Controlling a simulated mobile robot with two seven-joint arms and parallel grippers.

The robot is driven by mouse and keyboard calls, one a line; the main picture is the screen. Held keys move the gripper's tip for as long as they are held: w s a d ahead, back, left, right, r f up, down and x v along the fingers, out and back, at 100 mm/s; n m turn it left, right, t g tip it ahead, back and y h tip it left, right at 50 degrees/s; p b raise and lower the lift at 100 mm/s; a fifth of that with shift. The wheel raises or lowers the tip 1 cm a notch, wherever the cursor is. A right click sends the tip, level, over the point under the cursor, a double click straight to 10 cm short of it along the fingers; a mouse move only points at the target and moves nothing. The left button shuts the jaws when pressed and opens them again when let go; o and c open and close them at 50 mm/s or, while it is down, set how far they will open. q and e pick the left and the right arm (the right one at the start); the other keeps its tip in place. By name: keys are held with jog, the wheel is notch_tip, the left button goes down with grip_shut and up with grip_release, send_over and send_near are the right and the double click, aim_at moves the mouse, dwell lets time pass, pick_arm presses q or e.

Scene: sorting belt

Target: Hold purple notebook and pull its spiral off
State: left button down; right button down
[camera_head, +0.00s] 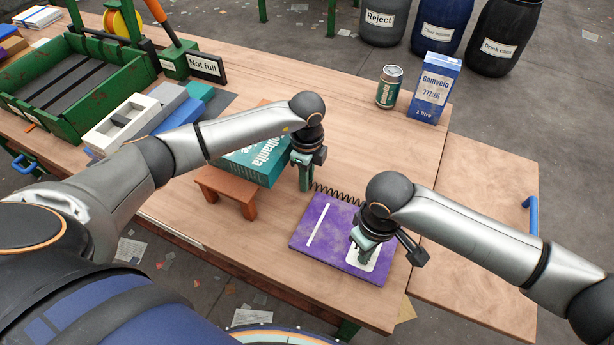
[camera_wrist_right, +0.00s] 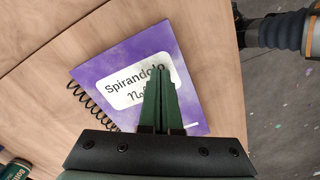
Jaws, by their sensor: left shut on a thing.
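The purple notebook (camera_head: 326,229) lies flat near the table's front edge, its white label partly hidden by my right gripper. It also shows in the right wrist view (camera_wrist_right: 98,72), where the label reads "Spirandolo". The black spiral (camera_head: 340,194) runs along the notebook's far edge and shows in the right wrist view (camera_wrist_right: 92,104). My left gripper (camera_head: 304,186) is shut at the spiral's left end; the exact contact is too small to see. My right gripper (camera_head: 364,257) is over the label with its fingers together, holding nothing between them. It shows in the right wrist view (camera_wrist_right: 159,80).
A brown stand (camera_head: 232,189) and a teal box (camera_head: 258,163) are left of my left gripper. A can (camera_head: 389,87) and a milk carton (camera_head: 435,88) stand at the far right. A green crate (camera_head: 30,125) is at the left. The table right of the notebook is clear.

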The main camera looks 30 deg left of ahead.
pick_arm(q)
jog(key=shift+r, duration=0.1)
pick_arm(e)
jog(key=shift+s+f, duration=0.1)
jog(key=shift+f, duration=0.4)
